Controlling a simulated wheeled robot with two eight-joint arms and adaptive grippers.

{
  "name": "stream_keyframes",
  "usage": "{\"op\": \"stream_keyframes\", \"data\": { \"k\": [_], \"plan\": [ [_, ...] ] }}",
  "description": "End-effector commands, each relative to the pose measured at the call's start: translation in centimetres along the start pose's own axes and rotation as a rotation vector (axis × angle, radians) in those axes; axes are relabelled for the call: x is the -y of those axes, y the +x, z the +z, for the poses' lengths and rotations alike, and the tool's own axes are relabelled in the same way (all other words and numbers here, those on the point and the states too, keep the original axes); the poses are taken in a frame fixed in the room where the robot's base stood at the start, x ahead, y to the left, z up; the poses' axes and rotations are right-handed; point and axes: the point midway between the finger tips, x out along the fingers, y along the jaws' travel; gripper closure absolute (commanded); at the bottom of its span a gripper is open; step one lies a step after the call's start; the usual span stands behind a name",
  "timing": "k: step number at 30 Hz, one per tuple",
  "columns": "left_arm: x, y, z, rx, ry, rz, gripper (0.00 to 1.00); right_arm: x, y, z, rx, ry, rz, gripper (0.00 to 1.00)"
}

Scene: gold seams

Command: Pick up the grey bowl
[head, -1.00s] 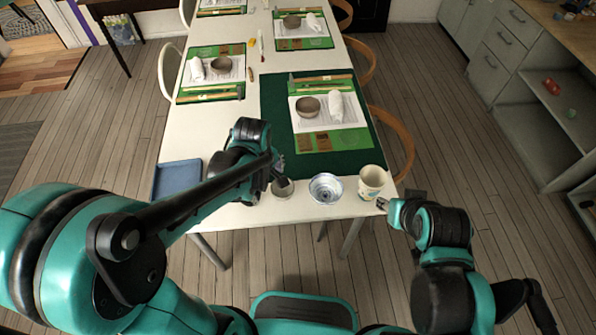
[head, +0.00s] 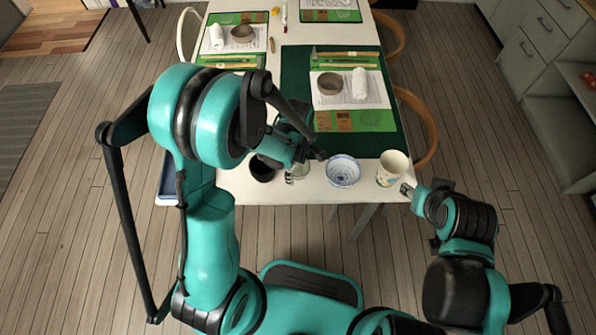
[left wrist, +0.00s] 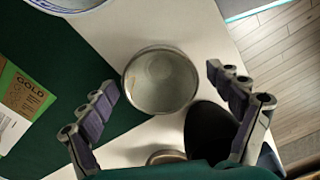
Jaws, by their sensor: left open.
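The grey bowl (left wrist: 160,80) is round and open at the top, with a small gold-brown mark inside. In the left wrist view it stands between the tips of my left gripper (left wrist: 165,85), which is open. A gap shows on each side, wider on the right. In the head view my left gripper (head: 304,166) is low over the table's near edge and hides most of the grey bowl (head: 300,171). My right gripper (head: 406,189) is at the table's near right corner, beside a cup; its jaws are too small to judge.
A blue-and-white bowl (head: 343,171) and a pale cup (head: 391,168) stand to the right. A dark round object (head: 262,169) is left of my left gripper. A blue tray (head: 168,185) is partly hidden at left. A dark green mat (head: 295,70) lies behind.

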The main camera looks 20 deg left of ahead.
Motion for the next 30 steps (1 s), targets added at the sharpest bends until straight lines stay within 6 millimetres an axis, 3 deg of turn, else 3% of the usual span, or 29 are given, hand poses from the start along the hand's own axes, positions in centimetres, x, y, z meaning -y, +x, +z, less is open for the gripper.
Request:
{"op": "stream_keyframes", "data": {
  "k": [6,12,13,23,30],
  "plan": [
    [0.0,0.1,0.0,0.000,0.001,0.000,0.09,0.0,0.0,0.0,0.000,0.000,0.000,0.60],
    [0.0,0.1,0.0,0.000,0.001,0.000,0.62,0.0,0.0,0.0,0.000,0.000,0.000,0.60],
    [0.0,0.1,0.0,0.000,0.001,0.000,0.67,0.0,0.0,0.0,0.000,0.000,0.000,0.60],
    [0.0,-0.1,0.0,0.000,0.001,0.000,0.67,0.0,-0.1,-0.1,0.000,0.000,0.000,0.60],
    [0.0,-2.6,0.0,0.000,0.001,0.000,0.67,0.0,-1.2,-0.9,0.000,0.000,0.000,0.60]
  ]
}}
